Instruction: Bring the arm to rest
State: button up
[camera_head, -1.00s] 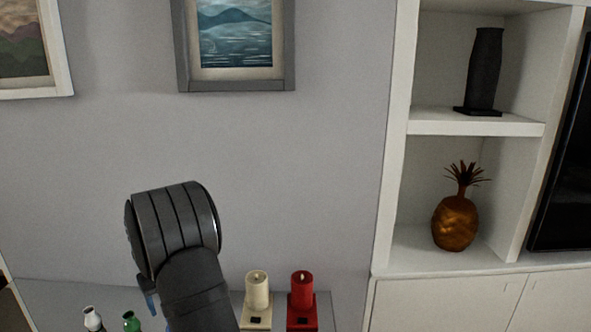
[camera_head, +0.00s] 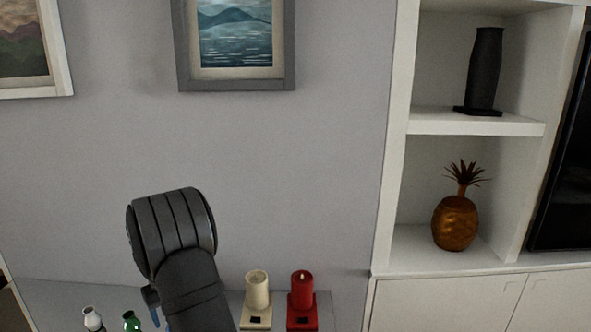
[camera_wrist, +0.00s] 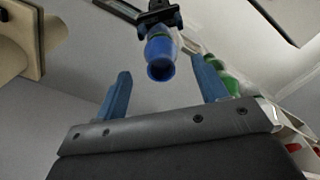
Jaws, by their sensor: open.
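My gripper (camera_wrist: 160,70) is open, its two blue fingers spread apart in the wrist view. A blue bottle-like thing (camera_wrist: 160,52) with a round dark mouth shows between the fingers, apart from both, with a black piece behind it. I cannot tell how far beyond the fingertips it is. In the head view my dark arm link stands in front of the wall and hides most of the gripper; only a bit of blue shows below it.
A white bottle (camera_head: 93,318), a green bottle (camera_head: 131,321), a cream candle (camera_head: 257,292) and a red candle (camera_head: 302,290) stand along the bottom. A shelf unit (camera_head: 400,190) at right holds a pineapple ornament (camera_head: 455,222) and a dark vase (camera_head: 485,70). The wall above is clear below the pictures.

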jog(key=d+r, duration=0.7)
jog(key=d, duration=0.5)
jog(key=w+d+f+m, duration=0.1)
jog(key=d+f+m, duration=0.25)
jog(key=d, duration=0.75)
jog(key=w+d+f+m, duration=0.15)
jog(key=d+m, duration=0.35)
jog(key=d, duration=0.6)
jog(key=a+n, duration=0.2)
jog(key=a, duration=1.1)
jog(key=shift+s+a+r, duration=0.15)
jog(key=shift+s+a, duration=0.05)
jog(key=shift+a, duration=0.05)
jog(key=d+m, duration=0.2)
jog(key=d, duration=1.2)
jog(key=shift+n, duration=0.85)
jog(key=shift+w+a+r, duration=0.1)
jog(key=shift+a+r, duration=0.05)
jog(key=shift+a, duration=1.1)
jog(key=shift+w+a+r, duration=0.1)
jog(key=shift+a, duration=1.1)
jog(key=shift+d, duration=0.1)
